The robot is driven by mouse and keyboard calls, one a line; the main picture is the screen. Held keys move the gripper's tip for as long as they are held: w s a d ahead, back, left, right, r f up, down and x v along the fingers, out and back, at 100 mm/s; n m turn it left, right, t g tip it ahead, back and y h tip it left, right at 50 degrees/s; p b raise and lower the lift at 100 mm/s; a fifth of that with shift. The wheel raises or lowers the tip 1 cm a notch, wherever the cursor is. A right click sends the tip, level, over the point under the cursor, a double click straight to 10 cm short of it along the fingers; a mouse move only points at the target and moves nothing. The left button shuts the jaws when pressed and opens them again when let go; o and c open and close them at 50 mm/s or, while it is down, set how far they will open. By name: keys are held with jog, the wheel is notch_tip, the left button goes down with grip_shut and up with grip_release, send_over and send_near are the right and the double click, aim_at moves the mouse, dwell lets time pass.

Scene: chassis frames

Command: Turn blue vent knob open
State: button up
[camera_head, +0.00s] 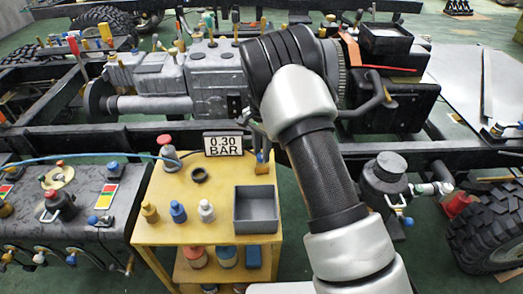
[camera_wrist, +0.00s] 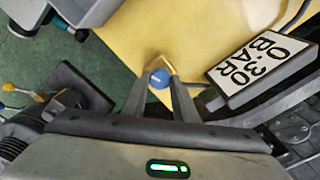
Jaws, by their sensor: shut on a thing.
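The blue vent knob (camera_wrist: 157,79) shows as a small round blue cap in the wrist view. It sits between the two fingertips of my gripper (camera_wrist: 160,80), which is shut on it. A yellow surface lies just beyond it. A gauge sign (camera_head: 224,145) reading 0.30 BAR stands at the back edge of the yellow cart. It also shows beside my gripper in the wrist view (camera_wrist: 264,70). In the head view my arm hides much of the area around my gripper, and I cannot tell the knob's turned angle.
The yellow cart (camera_head: 160,243) holds a grey tray (camera_head: 256,209), a black ring (camera_head: 199,174), a red-topped fitting (camera_head: 167,153) and small bottles. A dark chassis rail (camera_head: 75,137) runs behind it. A black cylinder (camera_head: 387,177) stands right of my arm.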

aim_at(261, 155)
jog(key=n, duration=0.3)
jog(key=shift+n, duration=0.4)
jog(key=n, duration=0.3)
jog(key=shift+n+p, duration=0.3)
jog(key=shift+p, duration=0.1)
jog(key=n, duration=0.3)
jog(key=shift+n, duration=2.1)
jog(key=o, duration=1.1)
jog(key=shift+c, duration=0.2)
jog(key=shift+r+p, duration=0.1)
jog(key=shift+p, duration=0.2)
notch_tip(261, 155, up, 17)
jog(key=p, duration=0.2)
jog(key=shift+r, duration=0.15)
